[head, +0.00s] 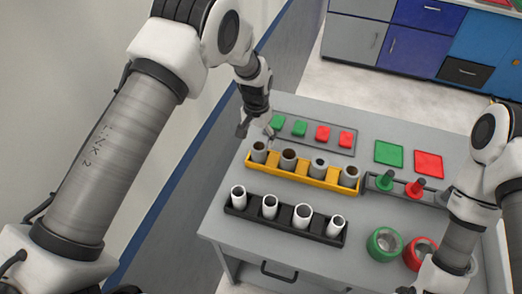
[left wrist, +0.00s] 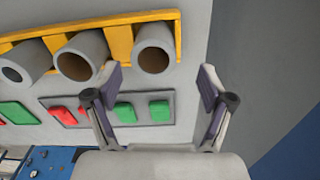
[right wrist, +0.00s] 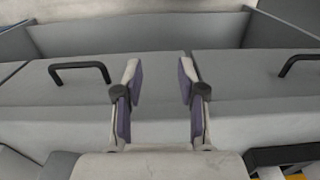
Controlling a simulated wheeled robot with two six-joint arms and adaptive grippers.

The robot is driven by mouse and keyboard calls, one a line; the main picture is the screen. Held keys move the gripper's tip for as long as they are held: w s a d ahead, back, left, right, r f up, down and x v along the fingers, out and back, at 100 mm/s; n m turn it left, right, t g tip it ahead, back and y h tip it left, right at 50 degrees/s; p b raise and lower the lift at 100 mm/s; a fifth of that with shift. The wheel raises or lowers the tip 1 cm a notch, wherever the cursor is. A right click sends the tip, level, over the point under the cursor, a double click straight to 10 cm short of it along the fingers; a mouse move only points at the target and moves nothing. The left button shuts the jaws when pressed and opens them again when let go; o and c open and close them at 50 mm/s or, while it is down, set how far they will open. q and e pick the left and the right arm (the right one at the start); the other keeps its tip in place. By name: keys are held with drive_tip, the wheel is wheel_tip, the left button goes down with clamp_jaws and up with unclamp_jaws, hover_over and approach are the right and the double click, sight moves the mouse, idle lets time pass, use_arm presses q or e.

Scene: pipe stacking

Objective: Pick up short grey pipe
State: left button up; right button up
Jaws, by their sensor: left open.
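Several grey pipes stand upright in a yellow rack; their openings face up, and I cannot tell which is the short one. The leftmost grey pipe (head: 259,153) in the head view is nearest my left gripper (head: 256,129), which is open and empty just behind and above that end of the rack. In the left wrist view, the end grey pipe (left wrist: 155,44) lies beyond the spread fingers (left wrist: 160,82), apart from them. My right gripper (right wrist: 160,78) is open and empty, facing the cabinet drawers; its fingers are hidden in the head view.
The yellow rack (head: 333,178) stands on a grey cabinet. A black rack (head: 283,227) with white pipes is in front. Behind is a tray with green and red blocks (head: 322,134). Green and red rings (head: 384,244) lie at right. Free surface lies left of the racks.

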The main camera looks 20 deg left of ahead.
sight(259, 149)
use_arm(q)
drive_tip(key=shift+s+d+f+p, duration=0.15)
drive_tip(key=shift+s+f+p, duration=0.05)
drive_tip(key=shift+f+p, duration=0.25)
drive_tip(key=shift+s+d+f+p, duration=0.1)
drive_tip(key=shift+s+f+p, duration=0.1)
drive_tip(key=shift+f+p, duration=0.2)
drive_tip(key=f, duration=0.3)
drive_tip(key=shift+w+d+f+p, duration=0.1)
drive_tip(key=shift+w+p, duration=0.1)
drive_tip(key=shift+p, duration=0.1)
drive_tip(key=shift+w+f, duration=0.1)
drive_tip(key=shift+f, duration=0.15)
drive_tip(key=shift+r, duration=0.1)
drive_tip(key=c, duration=1.3)
